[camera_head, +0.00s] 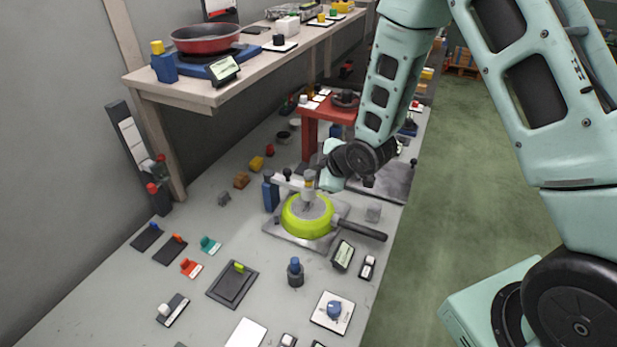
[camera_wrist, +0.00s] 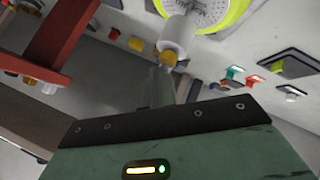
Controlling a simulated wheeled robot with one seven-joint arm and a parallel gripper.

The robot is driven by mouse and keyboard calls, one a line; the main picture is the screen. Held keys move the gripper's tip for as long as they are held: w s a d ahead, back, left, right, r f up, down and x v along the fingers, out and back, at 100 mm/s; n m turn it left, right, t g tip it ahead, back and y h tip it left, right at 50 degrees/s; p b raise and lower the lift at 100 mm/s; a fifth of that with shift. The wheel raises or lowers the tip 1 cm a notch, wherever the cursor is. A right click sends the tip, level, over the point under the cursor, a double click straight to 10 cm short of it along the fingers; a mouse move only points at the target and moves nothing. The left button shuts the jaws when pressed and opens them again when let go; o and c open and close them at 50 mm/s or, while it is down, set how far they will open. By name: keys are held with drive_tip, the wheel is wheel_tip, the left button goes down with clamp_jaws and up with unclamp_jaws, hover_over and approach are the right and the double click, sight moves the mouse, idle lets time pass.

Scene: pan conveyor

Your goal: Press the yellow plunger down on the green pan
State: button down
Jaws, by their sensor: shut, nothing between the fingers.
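The green pan (camera_head: 293,224) lies on a grey plate on the bench, with its dark handle pointing right. A grey round face with dots shows inside its lime rim, which is also partly visible at the top of the wrist view (camera_wrist: 237,12). The yellow plunger (camera_head: 310,184) stands over the pan in a pale arm. In the wrist view, its yellow end (camera_wrist: 168,58) sits beside a grey cylinder. My gripper (camera_head: 322,180) is shut and empty, close beside the plunger. Its fingers (camera_wrist: 160,82) reach toward the yellow end; whether they touch it I cannot tell.
A blue post (camera_head: 270,192) stands left of the pan. A red stand (camera_head: 327,111) is behind it. A blue-topped knob (camera_head: 295,272) and a small display (camera_head: 342,256) are in front. A raised shelf (camera_head: 185,93) holds a red pan (camera_head: 206,40) at upper left.

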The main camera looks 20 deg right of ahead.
drive_tip(key=shift+s+f+b, duration=0.25)
drive_tip(key=shift+f+b, duration=0.05)
drive_tip(key=shift+f, duration=0.3)
idle(0.5)
drive_tip(key=shift+w+r+p, duration=0.15)
drive_tip(key=shift+r+p, duration=0.9)
drive_tip(key=shift+r, duration=0.65)
wheel_tip(320, 180, up, 5)
drive_tip(key=p, duration=0.3)
